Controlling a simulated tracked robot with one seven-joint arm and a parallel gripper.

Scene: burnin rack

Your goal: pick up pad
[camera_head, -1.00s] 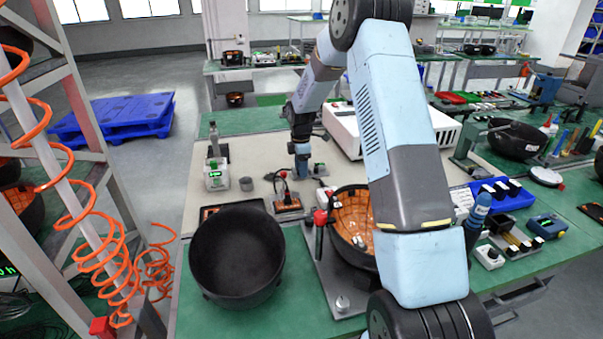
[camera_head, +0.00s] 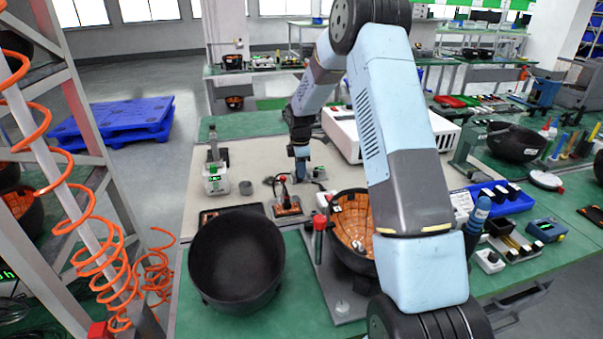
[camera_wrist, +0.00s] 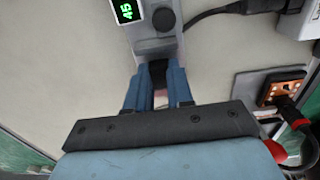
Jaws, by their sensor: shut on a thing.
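My gripper (camera_wrist: 158,84) shows its two blue fingers closed on a small dark piece, the pad (camera_wrist: 157,74), in the wrist view. A pinkish patch shows between the fingers below it, and most of the pad is hidden by them. The fingertips are at the near end of a grey device with a green display (camera_wrist: 127,10) and a round black knob (camera_wrist: 163,19). I cannot tell whether the pad touches this device. In the head view my gripper (camera_head: 301,172) is low over the pale mat, and the pad is too small to make out.
A black bowl (camera_head: 236,262) stands at the front left of the bench, and an orange-lined bowl (camera_head: 352,222) sits in a fixture to its right. An orange-faced block (camera_head: 287,208) is close in front of the gripper. A white box (camera_head: 345,130) stands behind right.

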